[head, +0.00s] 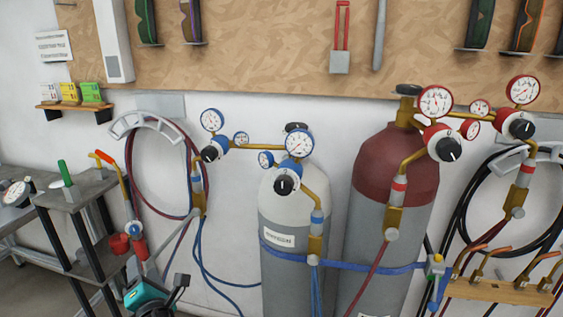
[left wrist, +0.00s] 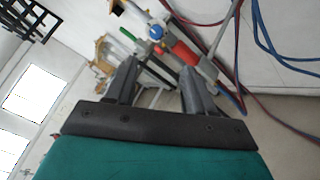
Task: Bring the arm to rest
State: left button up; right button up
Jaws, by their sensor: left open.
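My left gripper (head: 176,288) shows at the bottom left of the head view, its teal body and dark fingers low in front of the wall. In the left wrist view the two dark fingers of the left gripper (left wrist: 157,82) stand apart with nothing held between them. Beyond the fingers there is a red cylindrical part (left wrist: 186,54) and a blue round part (left wrist: 156,32); they look apart from the fingers, but the distance is hard to tell. My right gripper is in neither view.
A grey gas cylinder (head: 280,235) and a red-topped cylinder (head: 395,165) stand against the wall behind a blue strap (head: 350,266). A metal bench (head: 90,190) with a green-handled tool (head: 65,172) stands left. Hoses (head: 200,250) hang near the gripper.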

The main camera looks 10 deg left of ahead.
pick_arm(q)
jog(key=s+d+f+n+g+h, duration=0.3)
jog(key=s+d+f+n+h, duration=0.6)
jog(key=f+n, duration=0.55)
jog(key=s+d+n+h, duration=0.2)
jog(key=s+d+n, duration=0.3)
jog(key=n, duration=0.6)
jog(key=s+d+r+n+h, duration=0.1)
jog(key=s+d+n, duration=0.4)
jog(key=n, duration=0.7)
jog(key=shift+s+d+h, duration=0.35)
jog(key=shift+s+h, duration=0.2)
jog(key=shift+h, duration=0.25)
